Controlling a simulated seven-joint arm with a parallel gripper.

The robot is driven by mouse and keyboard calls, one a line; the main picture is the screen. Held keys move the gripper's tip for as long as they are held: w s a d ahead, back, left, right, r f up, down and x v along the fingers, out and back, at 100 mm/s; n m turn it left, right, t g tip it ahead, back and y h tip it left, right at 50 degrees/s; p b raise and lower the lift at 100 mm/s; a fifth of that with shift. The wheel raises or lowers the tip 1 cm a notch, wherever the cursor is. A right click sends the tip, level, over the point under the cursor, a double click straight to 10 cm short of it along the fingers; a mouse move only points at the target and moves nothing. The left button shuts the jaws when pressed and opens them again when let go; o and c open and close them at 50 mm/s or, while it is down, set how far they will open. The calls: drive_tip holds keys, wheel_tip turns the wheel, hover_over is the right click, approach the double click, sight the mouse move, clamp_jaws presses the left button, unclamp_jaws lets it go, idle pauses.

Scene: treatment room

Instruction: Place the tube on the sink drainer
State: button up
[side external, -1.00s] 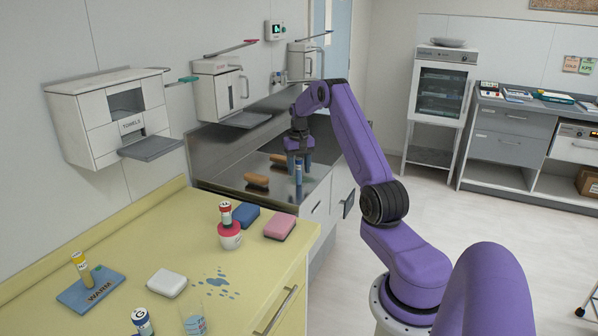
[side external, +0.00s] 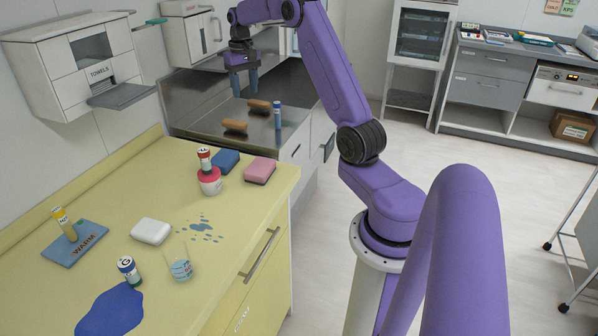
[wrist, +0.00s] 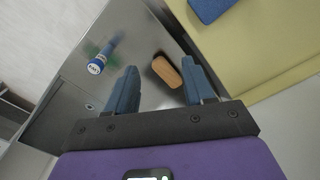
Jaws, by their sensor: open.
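A blue tube (side external: 278,116) stands upright on the metal sink drainer (side external: 205,122), near its right edge. It also shows in the wrist view (wrist: 98,64), with a pale labelled end toward the camera, to the left of my fingers. My gripper (side external: 245,84) is above the metal surface, up and to the left of the tube and apart from it. In the wrist view its two blue fingers (wrist: 160,88) are spread with nothing held between them.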

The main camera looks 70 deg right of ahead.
drive_tip(key=s+a+r+n, duration=0.1)
drive_tip(key=s+a+n, duration=0.15)
drive_tip(key=a, duration=0.95)
drive_tip(key=s+a+r+n, duration=0.1)
drive_tip(key=a+n, duration=0.3)
drive_tip(key=a, duration=0.8)
drive_tip(key=s+a+n, duration=0.5)
drive_tip(key=s+a, duration=0.6)
drive_tip(key=a, duration=0.1)
drive_tip(key=s+f+n, duration=0.2)
drive_tip(key=s+n, duration=0.1)
drive_tip(key=s, duration=0.6)
drive_tip(key=s+a+f+n, duration=0.1)
drive_tip(key=s+n, duration=0.3)
drive_tip(key=s, duration=0.5)
drive_tip(key=shift+s+a+f, duration=0.15)
drive_tip(key=shift+s+f, duration=0.25)
drive_tip(key=shift+f, duration=0.35)
